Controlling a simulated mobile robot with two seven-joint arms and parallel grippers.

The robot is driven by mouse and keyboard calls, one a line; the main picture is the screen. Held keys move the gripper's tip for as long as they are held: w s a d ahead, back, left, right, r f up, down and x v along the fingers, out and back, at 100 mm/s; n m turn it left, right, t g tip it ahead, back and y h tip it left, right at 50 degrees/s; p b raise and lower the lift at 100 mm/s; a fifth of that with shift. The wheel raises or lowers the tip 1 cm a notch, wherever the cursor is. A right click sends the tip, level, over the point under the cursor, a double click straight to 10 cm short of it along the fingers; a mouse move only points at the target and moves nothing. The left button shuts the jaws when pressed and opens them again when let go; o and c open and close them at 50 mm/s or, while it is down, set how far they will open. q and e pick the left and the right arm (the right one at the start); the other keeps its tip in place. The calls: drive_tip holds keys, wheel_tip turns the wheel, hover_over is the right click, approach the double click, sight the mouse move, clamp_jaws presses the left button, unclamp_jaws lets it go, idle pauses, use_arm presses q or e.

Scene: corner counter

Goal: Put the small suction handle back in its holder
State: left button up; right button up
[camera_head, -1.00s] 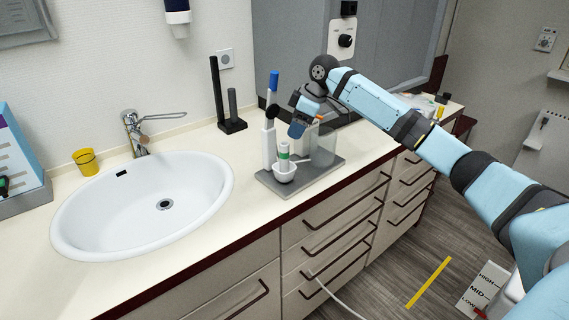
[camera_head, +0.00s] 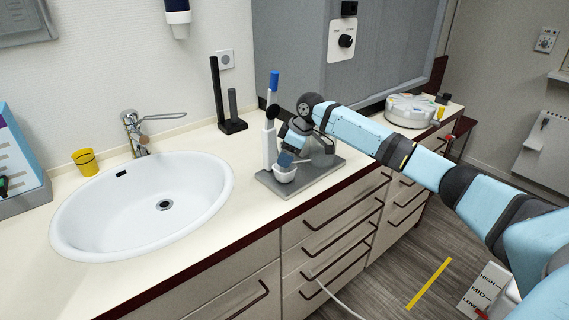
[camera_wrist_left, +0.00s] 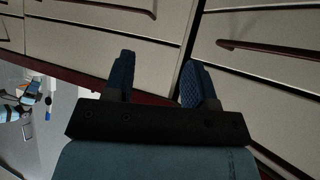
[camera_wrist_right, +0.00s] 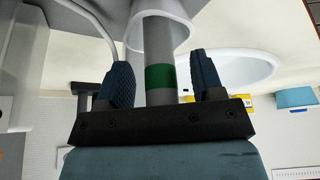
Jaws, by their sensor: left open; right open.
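The small suction handle, a grey tube with a green band (camera_wrist_right: 160,77), stands between the spread fingers of my right gripper (camera_wrist_right: 159,66) in the right wrist view. Its end sits in a white cup (camera_wrist_right: 162,22). In the head view my right gripper (camera_head: 287,158) is just above the white cup (camera_head: 284,175) and hides the handle. The fingers are open, with gaps on both sides of the tube. My left gripper (camera_wrist_left: 158,62) is open and empty, facing drawer fronts in the left wrist view. I cannot tell which part is the holder.
The cup stands on a grey tray (camera_head: 312,184) beside a tall white holder (camera_head: 268,147) with a blue-topped tool. A black stand (camera_head: 232,125) is behind. A sink (camera_head: 90,220) lies left, with a yellow cup (camera_head: 85,162) beside it. A round white device (camera_head: 411,108) stands right.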

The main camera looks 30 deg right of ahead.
drive_tip(key=c, duration=1.1)
drive_tip(key=shift+r, duration=0.15)
drive_tip(key=shift+r, duration=0.5)
wheel_tip(320, 180, up, 6)
drive_tip(key=shift+d+r, duration=0.1)
drive_tip(key=s+d, duration=1.2)
drive_tip(key=shift+s+d+b, duration=0.3)
drive_tip(key=shift+s+b, duration=0.05)
drive_tip(key=shift+b, duration=0.05)
